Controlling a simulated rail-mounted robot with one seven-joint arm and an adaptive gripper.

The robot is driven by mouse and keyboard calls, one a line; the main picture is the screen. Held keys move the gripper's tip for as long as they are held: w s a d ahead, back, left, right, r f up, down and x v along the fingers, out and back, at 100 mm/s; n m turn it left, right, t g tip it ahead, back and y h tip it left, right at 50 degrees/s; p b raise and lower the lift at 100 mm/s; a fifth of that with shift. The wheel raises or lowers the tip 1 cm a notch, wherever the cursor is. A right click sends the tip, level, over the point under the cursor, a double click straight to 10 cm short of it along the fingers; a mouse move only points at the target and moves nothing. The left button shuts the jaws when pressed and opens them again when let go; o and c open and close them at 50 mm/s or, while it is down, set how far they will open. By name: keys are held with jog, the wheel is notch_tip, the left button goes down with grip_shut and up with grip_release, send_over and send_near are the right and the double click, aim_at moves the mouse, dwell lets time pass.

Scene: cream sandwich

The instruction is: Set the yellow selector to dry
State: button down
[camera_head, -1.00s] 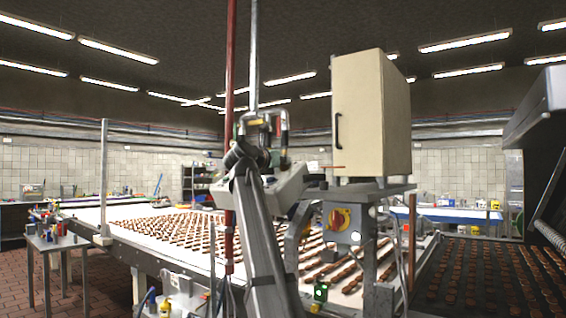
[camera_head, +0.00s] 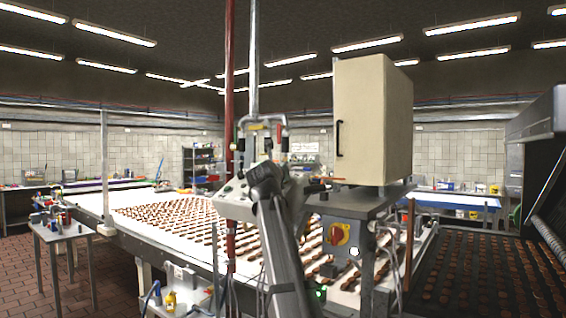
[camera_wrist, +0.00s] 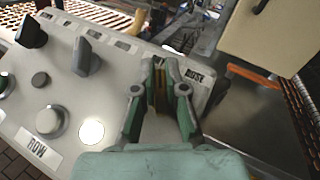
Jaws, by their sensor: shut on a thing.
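In the wrist view, my gripper (camera_wrist: 160,92) is over the pale sloping control panel (camera_wrist: 115,80). Its two green-and-grey fingers are closed on a narrow yellow-brown piece, which looks like the yellow selector (camera_wrist: 159,86). The fingers cover most of it, so its pointer direction and the dry mark cannot be read. In the head view, the same panel (camera_head: 235,205) stands beside the conveyor, and my arm hides the gripper and the selector.
On the panel are a black knob (camera_wrist: 31,33), a dark grey knob (camera_wrist: 86,57), a round grey knob (camera_wrist: 50,121) and a lit white button (camera_wrist: 90,132). A beige cabinet (camera_head: 373,120) stands right of the panel. A grey box carries a red-and-yellow switch (camera_head: 340,233).

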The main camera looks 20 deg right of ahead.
jog(key=shift+n+y+p, duration=0.4)
jog(key=shift+p, duration=0.35)
jog(key=c, duration=1.2)
grip_release()
jog(key=v, duration=1.1)
jog(key=shift+s+f, duration=0.15)
jog(key=shift+f, duration=0.1)
jog(key=shift+s+a+r, duration=0.1)
jog(key=shift+s+a, duration=0.1)
jog(key=shift+s, duration=0.15)
